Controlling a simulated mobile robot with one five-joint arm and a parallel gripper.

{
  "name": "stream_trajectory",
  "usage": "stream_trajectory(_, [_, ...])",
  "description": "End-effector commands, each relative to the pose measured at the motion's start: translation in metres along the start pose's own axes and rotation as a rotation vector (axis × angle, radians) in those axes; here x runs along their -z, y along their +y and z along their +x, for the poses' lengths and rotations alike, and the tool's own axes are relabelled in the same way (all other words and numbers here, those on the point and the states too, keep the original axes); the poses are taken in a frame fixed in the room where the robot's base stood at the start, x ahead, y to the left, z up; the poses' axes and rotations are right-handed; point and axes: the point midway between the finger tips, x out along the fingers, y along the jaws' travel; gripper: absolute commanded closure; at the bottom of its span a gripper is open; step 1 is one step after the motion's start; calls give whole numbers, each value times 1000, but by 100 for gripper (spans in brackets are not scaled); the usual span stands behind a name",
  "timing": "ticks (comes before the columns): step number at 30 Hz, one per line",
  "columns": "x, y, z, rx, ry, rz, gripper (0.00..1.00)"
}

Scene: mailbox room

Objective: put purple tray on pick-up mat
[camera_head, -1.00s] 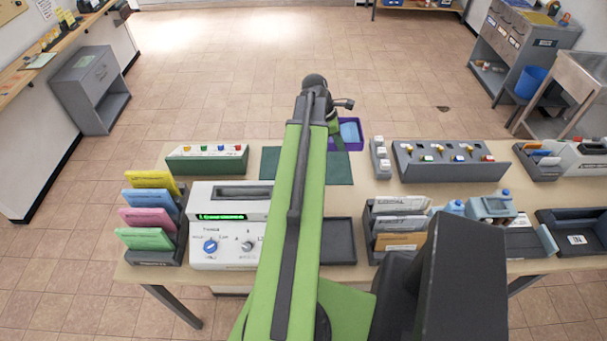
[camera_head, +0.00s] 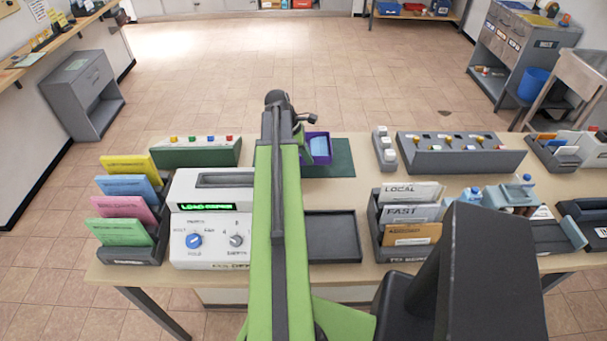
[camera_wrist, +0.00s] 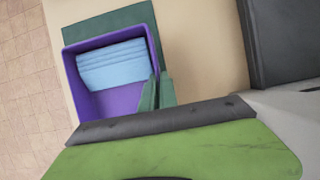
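The purple tray (camera_head: 321,135) is just right of my arm's far end in the head view, over the dark green mat (camera_head: 342,160). In the wrist view the tray (camera_wrist: 108,103) holds a light blue stack (camera_wrist: 112,64). My gripper's green fingers (camera_wrist: 159,92) straddle the tray's right wall, one inside and one outside, and look shut on it. The mat (camera_wrist: 130,14) shows past the tray's top and right edges. I cannot tell whether the tray touches the mat or hangs above it. My arm hides the mat's left part in the head view.
A black flat tray (camera_head: 333,238) lies nearer on the table. A white console (camera_head: 212,225) and folder rack (camera_head: 130,215) stand left. A grey switch panel (camera_head: 460,155), a small button block (camera_head: 384,148) and a letter sorter (camera_head: 405,220) stand right.

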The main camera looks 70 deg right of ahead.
Motion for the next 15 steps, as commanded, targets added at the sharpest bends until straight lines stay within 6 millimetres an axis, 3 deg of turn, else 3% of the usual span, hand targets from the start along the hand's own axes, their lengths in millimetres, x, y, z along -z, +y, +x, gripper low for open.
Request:
stream_trajectory(3, [15,4,4,0,0,0,100])
stream_trajectory(8, [17,3,3,0,0,1,100])
stream_trajectory(15, [31,3,39,0,0,0,100])
